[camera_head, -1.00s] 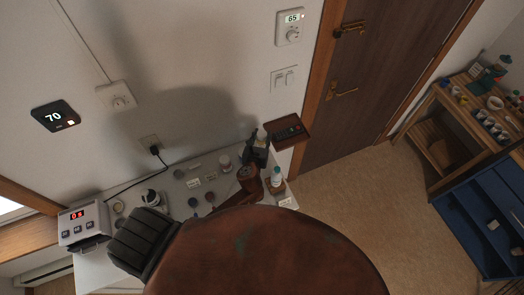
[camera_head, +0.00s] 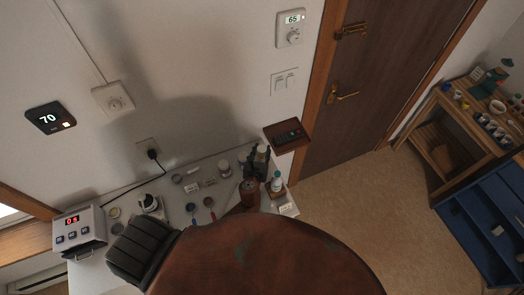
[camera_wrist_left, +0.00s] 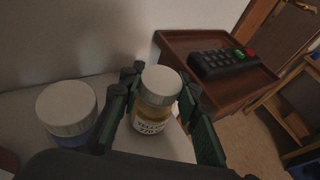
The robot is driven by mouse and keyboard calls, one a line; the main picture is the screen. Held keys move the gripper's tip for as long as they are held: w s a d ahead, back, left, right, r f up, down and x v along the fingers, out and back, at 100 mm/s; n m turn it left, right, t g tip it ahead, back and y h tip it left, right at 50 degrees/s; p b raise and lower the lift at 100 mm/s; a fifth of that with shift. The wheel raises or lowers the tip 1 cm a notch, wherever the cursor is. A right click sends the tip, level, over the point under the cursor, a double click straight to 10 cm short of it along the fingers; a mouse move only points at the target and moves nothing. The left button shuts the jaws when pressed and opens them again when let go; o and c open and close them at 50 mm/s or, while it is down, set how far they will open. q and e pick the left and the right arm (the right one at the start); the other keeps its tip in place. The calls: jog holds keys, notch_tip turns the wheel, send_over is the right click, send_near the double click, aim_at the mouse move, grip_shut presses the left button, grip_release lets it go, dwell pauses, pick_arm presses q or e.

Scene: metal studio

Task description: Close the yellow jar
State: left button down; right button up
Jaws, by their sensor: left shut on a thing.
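The yellow jar (camera_wrist_left: 151,119) stands upright between my left fingers in the left wrist view, with yellow contents and a printed label. A white lid (camera_wrist_left: 161,84) sits on top of it. Whether the lid is fully screwed down I cannot tell. My left gripper (camera_wrist_left: 160,92) is shut on the jar at about lid height, a dark green finger on each side. In the head view my left gripper (camera_head: 257,162) is at the table's far right part, with a small white lid (camera_head: 262,149) at its fingers. My right gripper is not in view.
A blue jar with a white lid (camera_wrist_left: 67,108) stands close left of my fingers. A wooden wall tray (camera_wrist_left: 180,48) with a remote (camera_wrist_left: 222,62) is just beyond. A white bottle (camera_head: 277,182) stands right of the gripper. Several small items lie on the white table (camera_head: 160,182).

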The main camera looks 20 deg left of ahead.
pick_arm(q)
jog(key=c, duration=1.7)
grip_release()
jog(key=shift+s+r, duration=0.1)
jog(key=v, duration=1.1)
jog(key=shift+s+r, duration=0.2)
jog(key=shift+s, duration=0.15)
jog(key=shift+d, duration=0.15)
